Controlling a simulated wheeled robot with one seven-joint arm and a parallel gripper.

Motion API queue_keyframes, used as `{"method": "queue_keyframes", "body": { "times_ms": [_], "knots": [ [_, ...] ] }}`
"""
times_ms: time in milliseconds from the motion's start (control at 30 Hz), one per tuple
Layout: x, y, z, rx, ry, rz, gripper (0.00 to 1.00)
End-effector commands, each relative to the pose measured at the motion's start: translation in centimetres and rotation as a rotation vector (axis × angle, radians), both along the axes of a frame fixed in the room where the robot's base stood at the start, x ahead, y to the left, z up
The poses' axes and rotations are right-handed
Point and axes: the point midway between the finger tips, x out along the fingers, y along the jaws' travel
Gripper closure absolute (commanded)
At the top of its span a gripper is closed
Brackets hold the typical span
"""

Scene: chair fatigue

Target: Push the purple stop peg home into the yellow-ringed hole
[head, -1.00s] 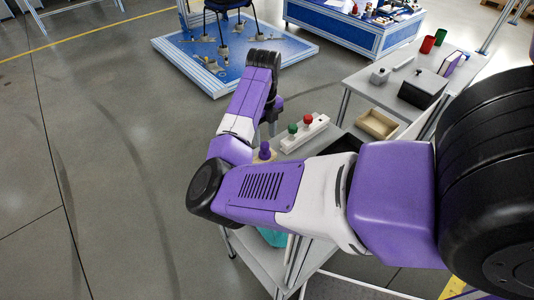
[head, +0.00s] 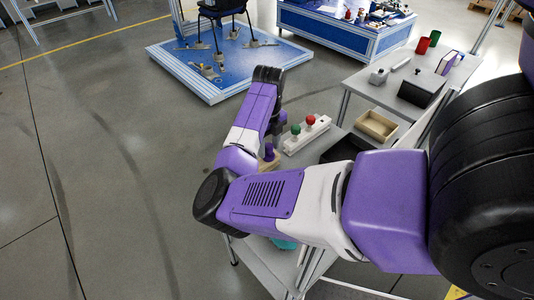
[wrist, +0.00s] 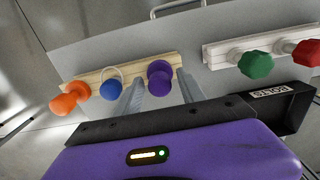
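The purple stop peg (wrist: 160,74) stands in a pale wooden strip (wrist: 137,82), at the right of a blue peg (wrist: 111,89) and an orange peg (wrist: 70,97). A pale ring shows around the blue peg; I cannot make out a yellow ring at the purple peg. My gripper (wrist: 159,82) has its two grey fingers apart, one on each side of the purple peg in the picture. I cannot tell whether they touch it. In the head view the purple peg (head: 268,152) shows beside my forearm, which hides most of the strip.
A white strip with a green knob (wrist: 254,64) and a red knob (wrist: 303,52) stands at the right. A black bin (wrist: 272,102) lies close to my gripper on that side. A tan tray (head: 376,126) and a side table stand beyond. Open floor lies left.

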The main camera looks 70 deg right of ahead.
Motion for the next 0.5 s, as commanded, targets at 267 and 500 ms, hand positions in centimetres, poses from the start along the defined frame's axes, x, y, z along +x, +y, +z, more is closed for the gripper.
{"method": "queue_keyframes", "body": {
  "times_ms": [267,500],
  "knots": [
    [0.02,0.01,0.02,0.000,0.000,0.000,1.00],
    [0.04,0.00,0.38,-0.001,-0.001,0.000,1.00]
  ]
}}
